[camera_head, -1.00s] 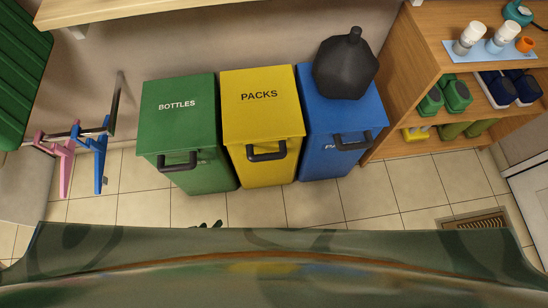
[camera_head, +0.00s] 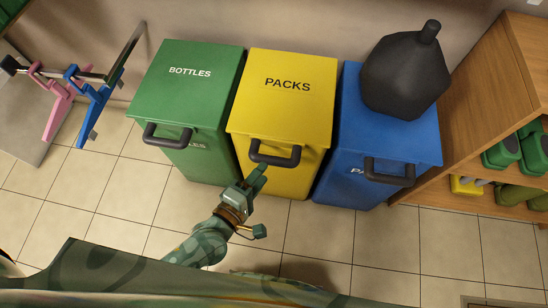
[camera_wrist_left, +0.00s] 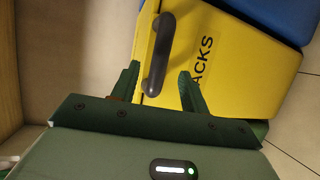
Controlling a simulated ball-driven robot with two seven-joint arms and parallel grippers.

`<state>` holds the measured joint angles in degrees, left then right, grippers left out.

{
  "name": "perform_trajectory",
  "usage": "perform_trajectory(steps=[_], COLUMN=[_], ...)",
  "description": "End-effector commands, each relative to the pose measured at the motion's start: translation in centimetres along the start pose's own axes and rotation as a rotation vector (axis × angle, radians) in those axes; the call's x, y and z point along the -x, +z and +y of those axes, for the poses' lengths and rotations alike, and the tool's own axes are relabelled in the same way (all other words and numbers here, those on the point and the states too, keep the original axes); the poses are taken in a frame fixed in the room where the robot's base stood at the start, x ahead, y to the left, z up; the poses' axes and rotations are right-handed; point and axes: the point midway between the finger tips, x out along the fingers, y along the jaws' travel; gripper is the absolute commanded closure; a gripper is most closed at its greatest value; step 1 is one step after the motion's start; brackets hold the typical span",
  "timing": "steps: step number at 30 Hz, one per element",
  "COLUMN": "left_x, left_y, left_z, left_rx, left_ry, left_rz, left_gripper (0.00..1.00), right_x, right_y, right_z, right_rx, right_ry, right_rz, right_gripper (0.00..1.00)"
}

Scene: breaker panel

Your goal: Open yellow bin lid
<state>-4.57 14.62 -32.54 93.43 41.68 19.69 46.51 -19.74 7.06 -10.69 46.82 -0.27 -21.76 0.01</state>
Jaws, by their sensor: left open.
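The yellow bin (camera_head: 285,95) marked PACKS stands between a green bin and a blue bin, and its lid is shut. Its black handle (camera_head: 274,155) is on the lid's front edge. My left gripper (camera_head: 257,182) is just below and in front of this handle in the head view. In the left wrist view the open jaws (camera_wrist_left: 160,88) have the handle (camera_wrist_left: 159,55) between them, nearer the left finger. I cannot tell whether a finger touches it. My right gripper is not in view.
The green bin (camera_head: 188,85) marked BOTTLES is at the left. A wooden shelf (camera_head: 490,75) stands at the far right. The tiled floor in front is clear.

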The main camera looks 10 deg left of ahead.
Motion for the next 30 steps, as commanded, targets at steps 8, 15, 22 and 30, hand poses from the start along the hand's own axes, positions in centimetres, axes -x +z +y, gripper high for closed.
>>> perform_trajectory(steps=[8,15,22,30], left_x=[-5.3,-6.5,-6.5,-6.5], left_y=[0.0,0.0,0.0,0.0], left_z=[-0.3,-0.1,-0.1,0.0], left_rx=[0.002,-0.001,-0.001,-0.001], left_ry=[-0.002,-0.002,-0.002,-0.002], left_rz=[0.001,0.0,0.0,0.0], left_gripper=[0.55,0.55,0.63,1.0], right_x=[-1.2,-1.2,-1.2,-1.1], right_y=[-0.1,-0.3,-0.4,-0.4], right_z=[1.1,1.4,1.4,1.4], right_rx=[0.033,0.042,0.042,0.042], right_ry=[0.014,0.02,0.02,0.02], right_rz=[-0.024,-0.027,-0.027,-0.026], right_gripper=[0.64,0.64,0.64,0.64])
